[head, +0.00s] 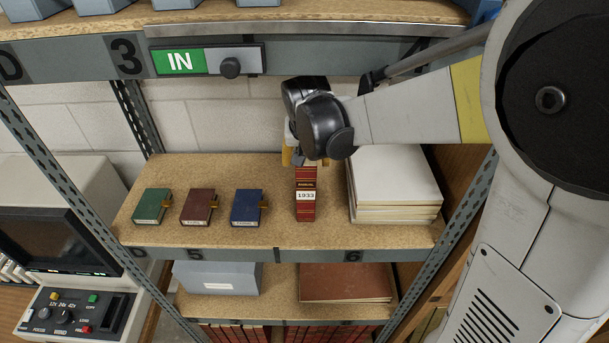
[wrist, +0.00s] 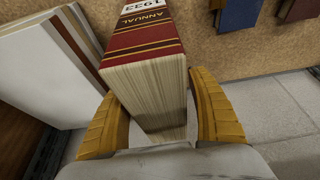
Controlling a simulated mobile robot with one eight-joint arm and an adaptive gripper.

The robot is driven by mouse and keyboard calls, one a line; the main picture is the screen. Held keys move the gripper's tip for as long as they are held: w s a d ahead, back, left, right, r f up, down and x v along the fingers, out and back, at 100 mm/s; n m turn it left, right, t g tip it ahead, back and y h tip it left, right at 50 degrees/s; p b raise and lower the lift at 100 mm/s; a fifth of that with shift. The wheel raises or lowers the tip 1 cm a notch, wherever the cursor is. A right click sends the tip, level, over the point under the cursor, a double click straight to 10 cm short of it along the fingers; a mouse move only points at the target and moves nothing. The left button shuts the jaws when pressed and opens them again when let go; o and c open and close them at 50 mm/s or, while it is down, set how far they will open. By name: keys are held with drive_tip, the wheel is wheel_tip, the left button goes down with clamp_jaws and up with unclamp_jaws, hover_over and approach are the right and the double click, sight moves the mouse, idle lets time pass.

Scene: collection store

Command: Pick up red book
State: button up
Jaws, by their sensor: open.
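The red book (head: 306,200) stands upright on the middle shelf, with a white label reading 1933 on its spine. In the wrist view the red book (wrist: 148,70) shows its spine and pale page edges close up. My gripper (wrist: 160,115) is open, with one yellow finger on each side of the book. A narrow gap shows beside the right finger; whether the left finger touches the book I cannot tell. In the head view my gripper (head: 299,157) is at the top of the book, partly hidden by my wrist.
A stack of pale folders (head: 395,195) stands just right of the book. Small green (head: 152,206), brown (head: 198,207) and blue (head: 247,207) books lie to the left. An upper shelf edge (head: 330,50) runs above. A metal post (head: 75,205) stands at left.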

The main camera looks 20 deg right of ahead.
drive_tip(key=shift+c, duration=0.4)
clamp_jaws()
drive_tip(key=shift+r, duration=0.2)
